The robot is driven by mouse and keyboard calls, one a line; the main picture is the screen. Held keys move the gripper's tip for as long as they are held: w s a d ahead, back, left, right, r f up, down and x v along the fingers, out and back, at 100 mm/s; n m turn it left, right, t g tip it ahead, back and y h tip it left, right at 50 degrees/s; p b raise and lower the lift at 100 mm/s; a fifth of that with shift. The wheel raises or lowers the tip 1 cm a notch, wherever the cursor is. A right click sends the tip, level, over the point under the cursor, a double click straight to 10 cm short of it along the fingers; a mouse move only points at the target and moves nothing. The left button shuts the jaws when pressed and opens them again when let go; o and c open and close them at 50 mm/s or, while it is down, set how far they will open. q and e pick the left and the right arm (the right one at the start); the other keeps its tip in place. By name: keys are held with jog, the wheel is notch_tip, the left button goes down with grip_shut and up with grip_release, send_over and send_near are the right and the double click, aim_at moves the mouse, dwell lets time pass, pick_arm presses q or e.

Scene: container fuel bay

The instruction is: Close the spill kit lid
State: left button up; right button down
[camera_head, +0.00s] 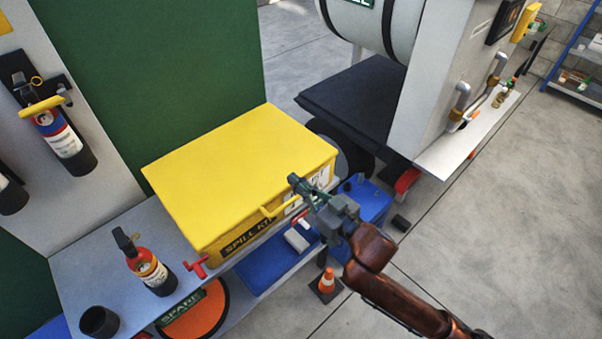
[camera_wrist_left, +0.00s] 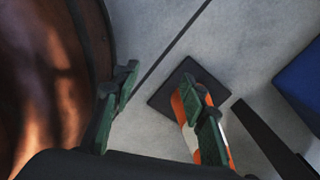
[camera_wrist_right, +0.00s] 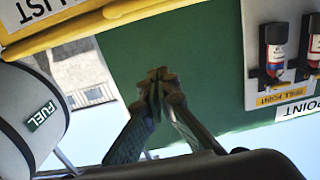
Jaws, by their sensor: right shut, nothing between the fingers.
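The spill kit is a yellow box (camera_head: 214,257) on a grey shelf in the head view. Its flat yellow lid (camera_head: 240,165) lies over the box top; I see no clear gap along the front. A yellow bar handle (camera_head: 283,206) sticks out at the front. My right gripper (camera_head: 293,181) is by the front right edge of the lid, near the handle; contact is unclear. In the right wrist view its fingers (camera_wrist_right: 158,82) are together and empty, with a yellow bar (camera_wrist_right: 110,18) close by. In the left wrist view my left gripper (camera_wrist_left: 165,103) has its fingers apart, empty, above the floor.
An orange cone (camera_head: 327,281) stands on the floor and shows behind a left finger (camera_wrist_left: 181,110). A fire extinguisher (camera_head: 149,268) and a black cup (camera_head: 99,322) stand on the shelf left of the box. A green wall (camera_head: 165,70) rises behind. Floor at right is open.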

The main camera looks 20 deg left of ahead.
aim_at(296, 198)
jog(key=shift+t+y, duration=0.5)
jog(key=shift+y, duration=0.4)
jog(key=f+b, duration=0.3)
jog(key=f, duration=0.2)
jog(key=f+b, duration=0.2)
jog(key=f, duration=0.1)
jog(key=shift+s+d+f+b, duration=0.1)
jog(key=shift+d+f+b, duration=0.05)
jog(key=shift+d+b, duration=0.2)
pick_arm(q)
jog(key=w+d+r, duration=0.1)
jog(key=w+r, duration=0.1)
jog(key=w, duration=1.1)
jog(key=shift+d+r, duration=0.25)
jog(key=shift+r, duration=0.1)
pick_arm(e)
jog(key=shift+f, duration=0.4)
notch_tip(296, 198, up, 6)
jog(key=p, duration=0.4)
pick_arm(q)
jog(key=s+a+f+p, duration=0.1)
jog(key=s+f+p, duration=0.1)
jog(key=s, duration=1)
jog(key=shift+s+a+f, duration=0.25)
jog(key=shift+s, duration=0.05)
pick_arm(e)
jog(key=v, duration=0.9)
jog(key=shift+s, duration=0.2)
